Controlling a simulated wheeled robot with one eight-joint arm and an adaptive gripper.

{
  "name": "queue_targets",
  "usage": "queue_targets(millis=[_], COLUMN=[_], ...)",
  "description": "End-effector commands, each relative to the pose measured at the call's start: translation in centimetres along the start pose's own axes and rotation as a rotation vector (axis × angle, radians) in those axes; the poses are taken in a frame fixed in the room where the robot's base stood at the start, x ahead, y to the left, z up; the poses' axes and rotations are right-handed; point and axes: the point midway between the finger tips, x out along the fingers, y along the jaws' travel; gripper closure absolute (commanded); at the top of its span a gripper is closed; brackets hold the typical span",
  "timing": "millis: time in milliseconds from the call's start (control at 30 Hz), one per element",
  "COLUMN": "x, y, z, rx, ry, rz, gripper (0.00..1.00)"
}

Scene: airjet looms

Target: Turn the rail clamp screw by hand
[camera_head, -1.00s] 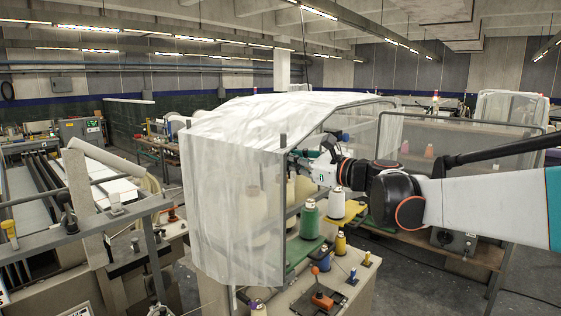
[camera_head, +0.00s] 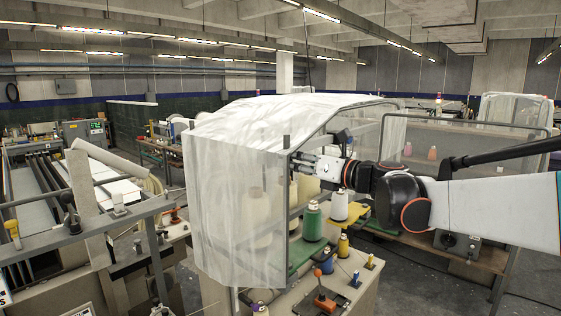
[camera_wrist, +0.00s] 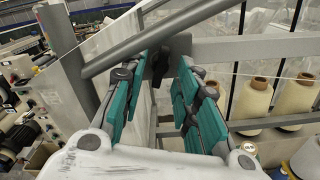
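In the wrist view a small dark knob, which looks like the rail clamp screw (camera_wrist: 160,62), sits on the grey metal frame. My gripper (camera_wrist: 164,66) has its teal-padded fingers apart, one on each side of this knob. Whether either pad touches it I cannot tell. In the head view my gripper (camera_head: 299,160) is at the upper edge of the frame beside the translucent sheet cover (camera_head: 232,215). The knob is too small or hidden to make out there.
Grey rails (camera_wrist: 250,48) run behind and over the fingertips. Cream yarn cones (camera_wrist: 252,97) stand to the right. Below my arm in the head view are a green cone (camera_head: 312,222), a white cone (camera_head: 339,205) and a red-knobbed lever (camera_head: 325,300).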

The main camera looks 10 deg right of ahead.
Motion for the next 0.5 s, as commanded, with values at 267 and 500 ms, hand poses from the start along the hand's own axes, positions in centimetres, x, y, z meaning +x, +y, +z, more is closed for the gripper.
queue_targets(millis=[267,500], x=[-2.6,-4.8], y=[0.0,0.1], z=[0.0,0.0], rx=[0.0,0.0], ry=[-0.001,-0.001], rz=[-0.002,-0.002], gripper=[0.71,0.71])
